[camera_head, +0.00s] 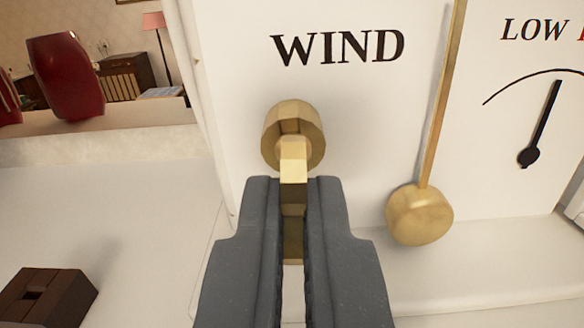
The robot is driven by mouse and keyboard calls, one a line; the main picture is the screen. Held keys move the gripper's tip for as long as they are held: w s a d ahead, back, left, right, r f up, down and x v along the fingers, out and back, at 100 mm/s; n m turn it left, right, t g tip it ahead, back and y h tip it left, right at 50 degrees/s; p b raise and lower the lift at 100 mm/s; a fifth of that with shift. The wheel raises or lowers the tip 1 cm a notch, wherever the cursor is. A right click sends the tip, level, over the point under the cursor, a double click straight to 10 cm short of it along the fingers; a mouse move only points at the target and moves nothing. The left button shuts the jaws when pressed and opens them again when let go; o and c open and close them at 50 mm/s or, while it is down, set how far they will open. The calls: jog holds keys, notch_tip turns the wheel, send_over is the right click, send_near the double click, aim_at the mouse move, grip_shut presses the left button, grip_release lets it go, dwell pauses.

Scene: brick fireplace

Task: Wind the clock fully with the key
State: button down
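The white clock front (362,110) fills the upper right, with the word WIND on it. Below that word a round brass winding fitting (293,122) sticks out. The brass key (293,165) lies in line with the fitting, its far end against or in it; I cannot tell how deep. My gripper (293,190), dark grey, is closed around the key's shaft, and brass shows between its fingers. The gauge (543,115) at right is marked LOW, and its black needle points up and slightly right. The rest of the gauge is cut off.
A brass pendulum (419,214) hangs close to the right of my gripper. A dark brown block (46,298) with a slot sits on the white surface at lower left. A red vase (66,76) stands behind at upper left.

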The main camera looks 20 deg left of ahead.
jog(key=shift+p, duration=0.3)
jog(key=m+p, duration=0.3)
jog(key=shift+r, duration=0.1)
jog(key=shift+d+m+p, duration=0.1)
jog(key=shift+m+p, duration=0.3)
jog(key=shift+m, duration=0.5)
jog(key=c, duration=1.1)
grip_release()
jog(key=shift+w, duration=0.1)
jog(key=shift+o, duration=0.2)
jog(key=shift+f, duration=0.2)
